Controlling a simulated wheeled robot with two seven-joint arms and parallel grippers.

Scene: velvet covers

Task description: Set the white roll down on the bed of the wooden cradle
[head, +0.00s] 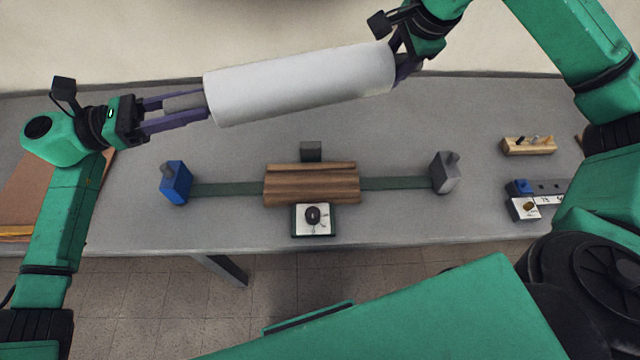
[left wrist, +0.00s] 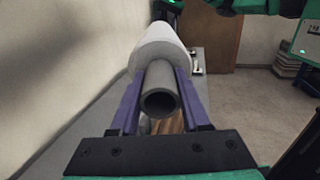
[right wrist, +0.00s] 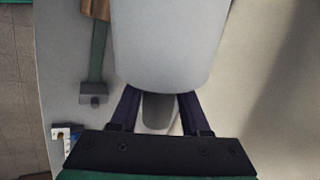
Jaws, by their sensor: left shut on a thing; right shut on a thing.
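The white roll (head: 302,82) is held up between my two grippers, above and behind the cradle in the head view. It slants, with its right end higher in the picture. My left gripper (head: 205,105) is shut on the grey core tube (left wrist: 160,92) at the roll's left end. My right gripper (head: 402,62) is shut at the roll's right end, where the core (right wrist: 157,110) shows between its fingers in the right wrist view. The wooden cradle (head: 311,184) stands on the table with its ridged brown bed bare. The roll also shows in the left wrist view (left wrist: 160,45).
A blue block (head: 175,182) and a grey block (head: 444,172) stand at the ends of the green rail (head: 225,189). A dial box (head: 313,219) sits at the cradle's front. A wooden tool block (head: 528,146) lies right. The grey table (head: 120,225) is otherwise mostly clear.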

